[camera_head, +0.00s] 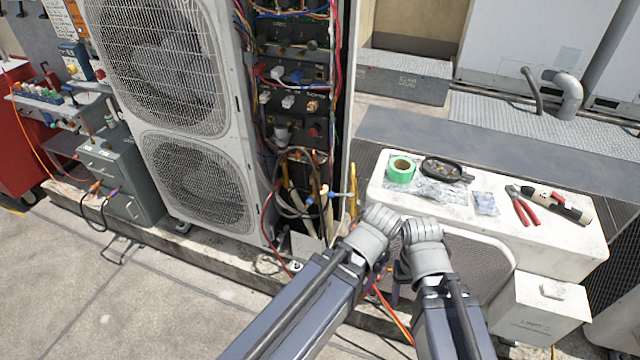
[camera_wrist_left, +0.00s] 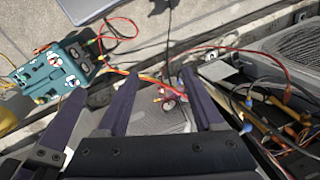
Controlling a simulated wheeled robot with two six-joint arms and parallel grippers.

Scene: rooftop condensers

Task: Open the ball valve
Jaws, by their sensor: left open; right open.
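A small blue lever (camera_head: 338,195) beside a yellow upright pipe, at the lower right of the open electrical cabinet, looks like the ball valve's handle. I cannot tell which way it is turned. My arms come in from below, with their wrists close together just right of and below it. My right gripper (camera_head: 397,286) is mostly hidden between the forearms. In the left wrist view, my left gripper (camera_wrist_left: 159,77) is open, with nothing held between its fingers. A small red fitting with a round face (camera_wrist_left: 168,98) shows beyond the fingers. The valve is not clear in that view.
A large condenser (camera_head: 165,80) stands left of the wired cabinet (camera_head: 290,95). A white unit (camera_head: 560,240) at right carries green tape (camera_head: 401,170), a black dish (camera_head: 447,170) and red pliers (camera_head: 521,205). Loose cables hang near the wrists. A teal box (camera_wrist_left: 52,68) shows in the left wrist view.

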